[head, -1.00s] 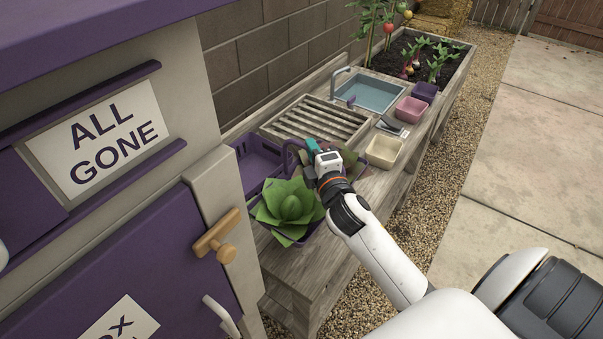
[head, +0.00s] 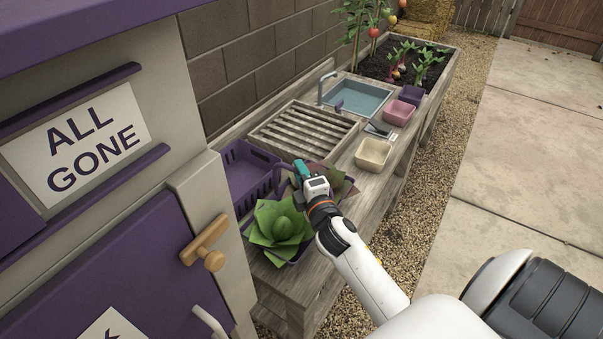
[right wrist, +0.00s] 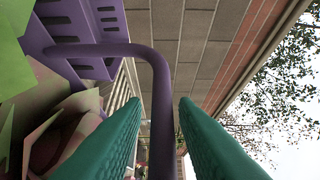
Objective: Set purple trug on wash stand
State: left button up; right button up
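The purple trug (head: 297,258) is at the near end of the wooden bench and holds a green leafy head (head: 279,226) and reddish-brown leaves (head: 335,178). Its handle (right wrist: 162,110) stands between the teal fingers of my right gripper (right wrist: 160,102) in the right wrist view, with a narrow gap on each side. In the head view my right gripper (head: 300,170) is over the trug. Whether the trug touches the bench is hidden. A slatted wooden rack (head: 304,132), apparently the wash stand, lies empty behind it, beside the sink. My left gripper is not seen.
A purple slotted crate (head: 262,187) stands close behind the trug. Cream (head: 373,155), pink (head: 399,112) and purple (head: 411,94) tubs line the bench's right edge. A sink (head: 360,98) with a tap (head: 323,86) lies beyond. The purple-doored cabinet (head: 125,235) is close at left.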

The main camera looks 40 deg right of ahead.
jog(key=shift+o, duration=0.4)
jog(key=shift+r, duration=0.1)
jog(key=b+v, duration=0.2)
jog(key=v, duration=1)
